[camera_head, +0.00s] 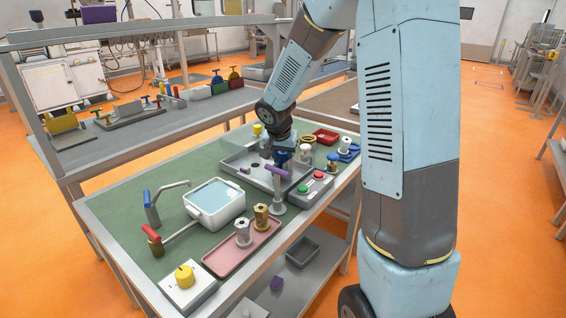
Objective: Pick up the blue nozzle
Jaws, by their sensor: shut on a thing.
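My gripper (281,152) is over the metal tray (238,162) in the middle of the green-topped bench, pointing down. It is shut on a small blue piece, which I take to be the blue nozzle (281,158). The piece is small and partly covered by the fingers and by the purple-handled grey post (278,190) in front. I cannot tell whether it touches the tray or is clear of it.
A button box (318,187) stands to the right. A pink tray (242,249) with two metal fittings, a white basin (214,203) and a yellow-knobbed box (187,287) are nearer. The bench's left side has free room.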

